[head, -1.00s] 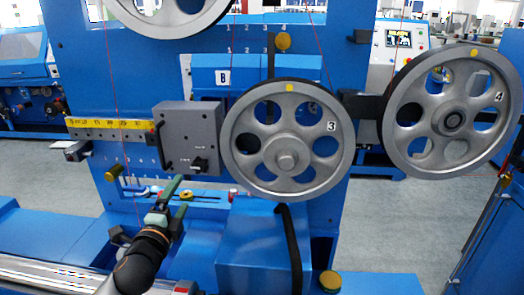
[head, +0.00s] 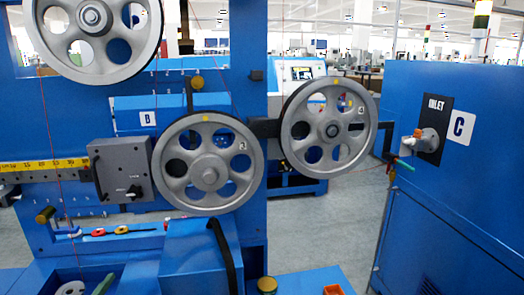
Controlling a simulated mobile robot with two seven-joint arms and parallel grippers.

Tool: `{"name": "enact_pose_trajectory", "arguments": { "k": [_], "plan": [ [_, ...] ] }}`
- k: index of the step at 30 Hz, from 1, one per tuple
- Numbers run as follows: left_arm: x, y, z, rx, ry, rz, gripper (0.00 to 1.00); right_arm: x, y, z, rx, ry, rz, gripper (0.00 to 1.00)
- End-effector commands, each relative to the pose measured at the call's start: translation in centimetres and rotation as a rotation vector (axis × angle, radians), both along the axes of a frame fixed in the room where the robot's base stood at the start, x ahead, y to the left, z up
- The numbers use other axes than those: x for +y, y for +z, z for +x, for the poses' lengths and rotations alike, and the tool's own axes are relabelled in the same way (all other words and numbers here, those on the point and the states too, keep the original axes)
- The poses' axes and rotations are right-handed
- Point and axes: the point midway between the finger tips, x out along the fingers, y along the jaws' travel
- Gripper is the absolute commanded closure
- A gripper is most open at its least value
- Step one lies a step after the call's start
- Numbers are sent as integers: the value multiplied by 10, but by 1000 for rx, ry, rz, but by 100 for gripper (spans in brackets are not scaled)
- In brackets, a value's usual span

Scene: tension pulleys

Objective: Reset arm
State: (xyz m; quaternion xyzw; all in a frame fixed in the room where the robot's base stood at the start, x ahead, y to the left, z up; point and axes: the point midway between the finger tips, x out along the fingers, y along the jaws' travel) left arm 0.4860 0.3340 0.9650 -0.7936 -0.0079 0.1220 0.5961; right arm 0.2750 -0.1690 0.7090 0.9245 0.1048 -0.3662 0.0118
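A slim green strip (head: 103,285) shows at the bottom left edge of the head view. No arm link shows clearly. My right gripper is out of view. The grey pulley 3 (head: 209,174) and the grey pulley 4 (head: 331,131) hang on the blue machine frame, apart from the green strip. A third grey pulley (head: 92,20) is at the top left.
A grey box (head: 122,168) sits beside a yellow scale (head: 45,165). A blue block (head: 200,258) stands below pulley 3. A blue cabinet (head: 450,215) with an inlet knob (head: 427,140) stands at right. Red threads run among the pulleys. Grey floor (head: 320,235) lies between.

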Motion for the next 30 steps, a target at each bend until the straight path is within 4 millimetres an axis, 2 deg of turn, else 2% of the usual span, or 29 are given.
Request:
{"name": "enact_pose_trajectory", "arguments": {
  "k": [1, 5, 6, 9, 12, 15, 18, 30],
  "plan": [
    [-13, -31, -13, 58, -5, -111, 8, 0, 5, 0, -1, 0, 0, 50],
    [-54, -107, -56, 202, 10, -425, 8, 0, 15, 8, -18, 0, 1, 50],
    [-68, -129, -73, 246, 26, -525, 8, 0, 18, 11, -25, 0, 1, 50],
    [-102, -173, -117, 347, 84, -765, 8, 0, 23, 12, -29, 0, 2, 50],
    [-132, -203, -156, 425, 154, -965, 8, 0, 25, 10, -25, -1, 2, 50],
    [-153, -220, -184, 473, 215, -1105, 8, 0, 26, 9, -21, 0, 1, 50],
    [-164, -228, -200, 498, 253, -1182, 8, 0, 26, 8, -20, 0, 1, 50],
    [-167, -230, -203, 503, 264, -1205, 8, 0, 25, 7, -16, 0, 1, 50]
  ]
}}
